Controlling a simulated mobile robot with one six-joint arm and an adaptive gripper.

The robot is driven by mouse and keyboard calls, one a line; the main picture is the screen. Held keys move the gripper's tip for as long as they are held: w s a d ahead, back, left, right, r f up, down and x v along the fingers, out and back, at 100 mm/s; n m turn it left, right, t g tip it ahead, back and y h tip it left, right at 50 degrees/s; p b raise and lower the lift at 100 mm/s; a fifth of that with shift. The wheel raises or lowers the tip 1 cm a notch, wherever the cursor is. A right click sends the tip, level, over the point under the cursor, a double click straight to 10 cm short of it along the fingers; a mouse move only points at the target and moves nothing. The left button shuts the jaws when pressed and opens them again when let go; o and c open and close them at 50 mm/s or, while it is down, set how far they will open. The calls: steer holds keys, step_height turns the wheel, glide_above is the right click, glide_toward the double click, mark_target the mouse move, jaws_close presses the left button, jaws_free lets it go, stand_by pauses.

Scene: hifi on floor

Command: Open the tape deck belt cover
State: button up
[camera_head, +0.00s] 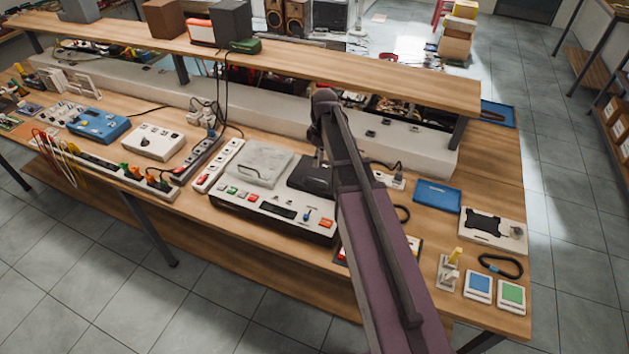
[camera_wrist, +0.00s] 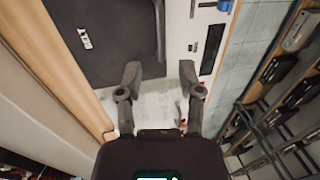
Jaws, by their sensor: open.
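The tape deck (camera_head: 275,207) sits on the bench, with a pale control panel of coloured buttons along its front. On top are a light grey lid (camera_head: 265,160) with a thin dark handle and a dark panel (camera_head: 308,178) to its right; I cannot tell for sure which is the belt cover. Both lie flat. In the wrist view my gripper (camera_wrist: 160,78) is open and empty over the deck, its fingers near the border between the dark panel (camera_wrist: 100,40) and the light grey surface (camera_wrist: 152,102). In the head view my arm hides part of the deck's right side.
A raised wooden shelf (camera_head: 390,78) runs behind the deck. A white power strip (camera_head: 217,166) lies to its left. To the right are a blue tray (camera_head: 437,195), a white-grey case (camera_head: 492,229), a black carabiner (camera_head: 500,265) and blue and green tiles. Floor in front is clear.

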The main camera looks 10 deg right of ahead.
mark_target(317, 175)
steer(key=shift+s+a+f+b, duration=0.1)
steer(key=shift+s+f+b, duration=0.1)
steer(key=shift+f+b, duration=0.85)
steer(key=shift+s+a+f+b, duration=0.15)
steer(key=shift+f+b, duration=0.75)
steer(key=shift+f, duration=0.2)
steer(key=shift+s+a+f+b, duration=0.1)
steer(key=shift+s+f+b, duration=0.1)
steer(key=shift+f+b, duration=0.85)
